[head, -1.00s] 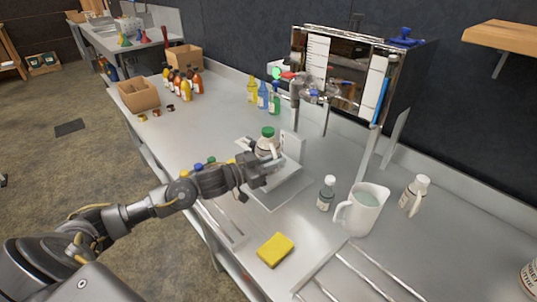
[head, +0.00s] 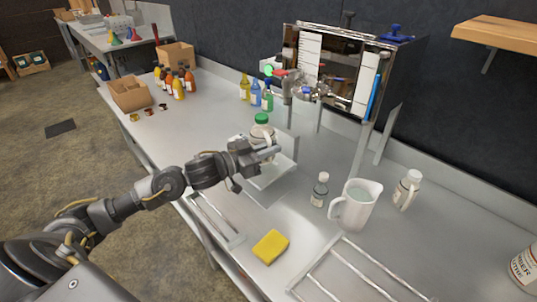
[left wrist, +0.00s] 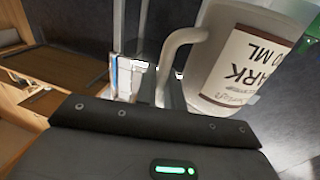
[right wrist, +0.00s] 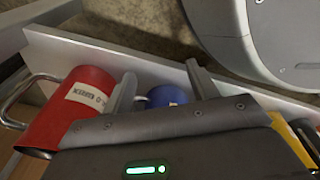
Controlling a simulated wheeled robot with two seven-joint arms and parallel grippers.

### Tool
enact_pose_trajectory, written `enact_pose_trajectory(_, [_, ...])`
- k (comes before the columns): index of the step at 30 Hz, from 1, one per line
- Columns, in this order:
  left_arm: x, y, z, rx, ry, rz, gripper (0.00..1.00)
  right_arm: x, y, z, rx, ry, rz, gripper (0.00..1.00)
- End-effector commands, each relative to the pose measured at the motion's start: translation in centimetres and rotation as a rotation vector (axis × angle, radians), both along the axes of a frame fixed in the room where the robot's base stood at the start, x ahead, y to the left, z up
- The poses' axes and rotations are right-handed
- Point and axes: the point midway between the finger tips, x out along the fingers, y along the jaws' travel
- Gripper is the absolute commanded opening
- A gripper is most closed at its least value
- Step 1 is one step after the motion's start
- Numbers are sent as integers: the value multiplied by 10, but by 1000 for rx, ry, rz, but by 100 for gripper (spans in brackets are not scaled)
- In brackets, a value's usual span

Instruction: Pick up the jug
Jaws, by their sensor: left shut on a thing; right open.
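The jug (head: 263,132) is pale with a green cap and stands roughly upright in the head view. My left gripper (head: 268,153) is shut on the jug at its handle side. In the left wrist view the jug (left wrist: 225,65) is close up, with its handle and a label reading "DARK". The jug is over or beside a square metal plate (head: 272,178); the arm hides its base, so I cannot tell whether it touches. My right gripper (right wrist: 160,88) is open, and a red container (right wrist: 72,108) and a blue thing (right wrist: 168,96) lie beyond its fingers.
A white pitcher (head: 358,206), a small bottle (head: 320,190) and another white-capped jug (head: 407,190) stand to the right. A yellow sponge (head: 271,247) lies near the front edge. The steel evaporator (head: 335,70) stands behind. Colored bottles (head: 255,94) stand along the back.

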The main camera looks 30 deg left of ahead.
Motion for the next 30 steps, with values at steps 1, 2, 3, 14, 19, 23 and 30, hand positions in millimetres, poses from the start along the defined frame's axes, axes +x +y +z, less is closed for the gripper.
enact_pose_trajectory(1, [-7,-5,15,1,-9,-3,0,-4,-3,-1,-3,5,1,58])
enact_pose_trajectory(2, [-12,-8,22,0,-9,-3,0,-7,-4,-2,-6,7,2,58])
enact_pose_trajectory(3, [-17,-12,30,-1,-10,-2,0,-11,-6,-4,-8,9,4,58])
enact_pose_trajectory(14, [-74,-53,70,-2,-6,-2,0,-34,-19,-16,-20,23,9,58])
enact_pose_trajectory(19, [-91,-65,80,-3,-4,0,0,-47,-26,-19,-27,31,11,58])
enact_pose_trajectory(23, [-98,-70,83,-1,-4,1,0,-55,-30,-23,-31,35,13,58])
enact_pose_trajectory(30, [-102,-72,85,-1,-4,1,0,-60,-33,-25,-34,37,15,58])
